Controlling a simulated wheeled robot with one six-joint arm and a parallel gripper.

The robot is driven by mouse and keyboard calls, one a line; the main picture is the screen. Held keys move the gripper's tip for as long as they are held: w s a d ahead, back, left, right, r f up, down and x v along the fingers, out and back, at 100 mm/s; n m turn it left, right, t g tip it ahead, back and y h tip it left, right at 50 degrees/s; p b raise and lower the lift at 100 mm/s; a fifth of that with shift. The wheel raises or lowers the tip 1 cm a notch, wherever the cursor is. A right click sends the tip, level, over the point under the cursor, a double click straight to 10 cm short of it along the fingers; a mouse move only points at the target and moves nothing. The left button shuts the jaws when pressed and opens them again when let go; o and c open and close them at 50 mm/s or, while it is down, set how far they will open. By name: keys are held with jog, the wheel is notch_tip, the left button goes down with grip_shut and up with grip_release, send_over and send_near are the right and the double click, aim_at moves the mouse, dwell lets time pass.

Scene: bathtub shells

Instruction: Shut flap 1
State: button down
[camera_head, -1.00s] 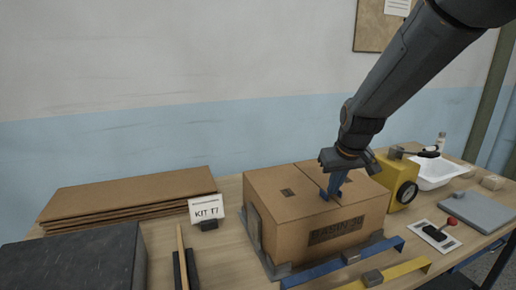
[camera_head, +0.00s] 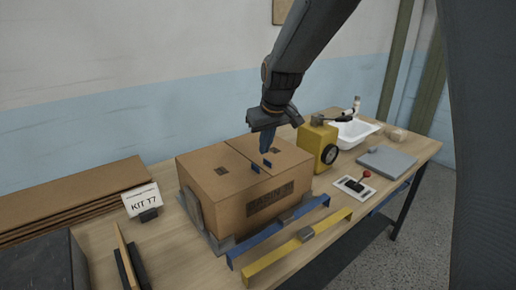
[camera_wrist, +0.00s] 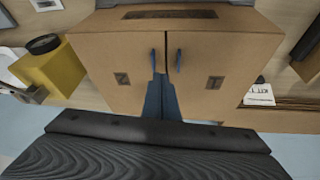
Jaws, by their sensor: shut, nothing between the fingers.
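The brown cardboard box (camera_head: 215,205) stands on the bench, its two top flaps lying about flat and meeting at a narrow seam. In the wrist view the flaps (camera_wrist: 110,55) (camera_wrist: 225,55) lie either side of the dark seam. My gripper (camera_head: 267,152) is shut and empty, pointing down above the seam, by the blue tabs (camera_wrist: 152,59) (camera_wrist: 178,61). I cannot tell whether its blue fingertips (camera_wrist: 160,82) touch the cardboard.
A yellow block with a black wheel (camera_head: 316,143) stands close right of the box. Blue (camera_head: 275,235) and yellow (camera_head: 295,248) bars lie in front. A KIT sign (camera_head: 142,200) and flat cardboard sheets (camera_head: 70,205) are on the left. Grey brackets (camera_head: 193,208) hold the box's lower corners.

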jog(key=w+d+r+b, duration=0.1)
jog(key=d+r+b, duration=0.25)
jog(key=d, duration=0.45)
jog(key=s+d+f+m+g, duration=0.1)
jog(key=s+d+f, duration=0.1)
jog(key=s+f, duration=0.3)
jog(key=s+d+f+m+g, duration=0.1)
jog(key=s+f, duration=0.5)
jog(key=s, duration=0.6)
jog(key=s+d+f+m+g+h, duration=0.1)
jog(key=s+d+f+m, duration=0.1)
jog(key=s+f, duration=0.4)
jog(key=shift+s+d+m+b, duration=0.3)
jog(key=shift+s+d+m, duration=0.1)
jog(key=shift+s, duration=0.85)
